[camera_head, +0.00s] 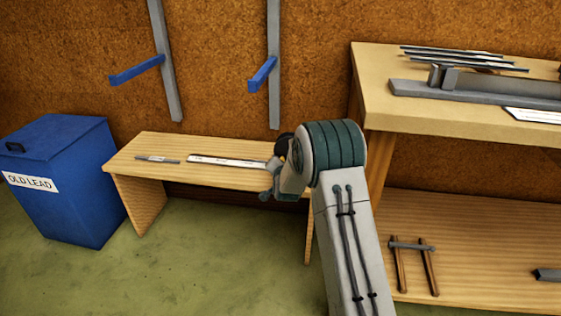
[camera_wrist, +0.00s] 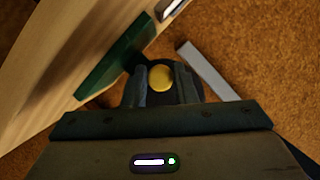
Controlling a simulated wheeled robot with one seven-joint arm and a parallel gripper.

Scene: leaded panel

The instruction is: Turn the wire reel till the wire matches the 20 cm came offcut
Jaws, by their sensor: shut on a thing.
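My gripper (camera_wrist: 160,84) is shut on a round yellow knob (camera_wrist: 160,77) in the wrist view, one finger on each side. Behind the knob is a dark round disc (camera_wrist: 196,90), which looks like the wire reel, partly covered by the fingers. A green block (camera_wrist: 117,56) adjoins it on the left. In the head view my arm hides most of the gripper and reel at the low bench's right end. A short grey strip (camera_head: 157,159), possibly the came offcut, lies on the bench's left part. I cannot make out any wire.
A white marked strip (camera_head: 228,161) lies on the low bench (camera_head: 150,143). A blue "OLD LEAD" bin (camera_head: 60,150) stands left. A taller workbench (camera_head: 440,120) with metal strips stands right, close to my arm. Blue-armed wall brackets (camera_head: 136,71) stick out above.

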